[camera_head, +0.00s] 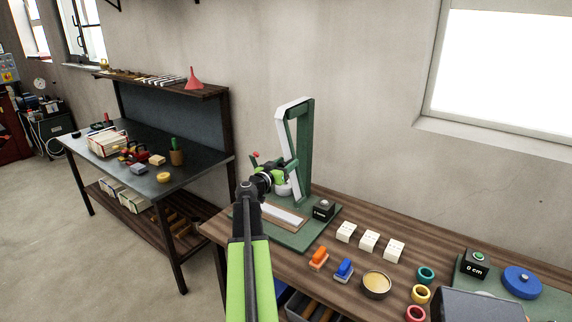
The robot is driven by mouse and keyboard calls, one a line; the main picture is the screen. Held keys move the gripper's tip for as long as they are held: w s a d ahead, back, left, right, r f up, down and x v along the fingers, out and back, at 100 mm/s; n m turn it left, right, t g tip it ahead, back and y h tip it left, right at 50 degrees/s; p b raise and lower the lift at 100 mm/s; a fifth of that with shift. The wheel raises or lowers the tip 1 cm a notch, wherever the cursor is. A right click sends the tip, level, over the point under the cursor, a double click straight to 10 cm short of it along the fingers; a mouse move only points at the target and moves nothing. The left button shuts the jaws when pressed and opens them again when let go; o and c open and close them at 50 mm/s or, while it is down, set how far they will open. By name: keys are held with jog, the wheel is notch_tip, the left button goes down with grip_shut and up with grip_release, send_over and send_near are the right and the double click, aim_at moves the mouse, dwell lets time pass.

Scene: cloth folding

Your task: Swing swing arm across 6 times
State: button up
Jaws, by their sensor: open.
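A green stand (304,150) with a tall upright post rises from a green base at the back of the wooden bench. A white arm (291,107) runs from the top of the post down its left side. Its lower end is partly hidden by my gripper (269,168), which is open in front of the post. A small red tip (255,154) shows beside the jaws; I cannot tell what it belongs to. A whitish round part (284,190) shows just behind the gripper; contact is unclear. A pale strip (283,215) lies on the base.
A black counter box (324,210) stands on the base's right. White blocks (369,241), orange (318,259) and blue (344,270) stamps, a round tin (376,284) and colored rings (421,294) occupy the bench. A blue disc (522,282) lies right. The wall is close behind.

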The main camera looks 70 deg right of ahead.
jog(key=shift+d, duration=0.15)
grip_shut()
dwell(1.4)
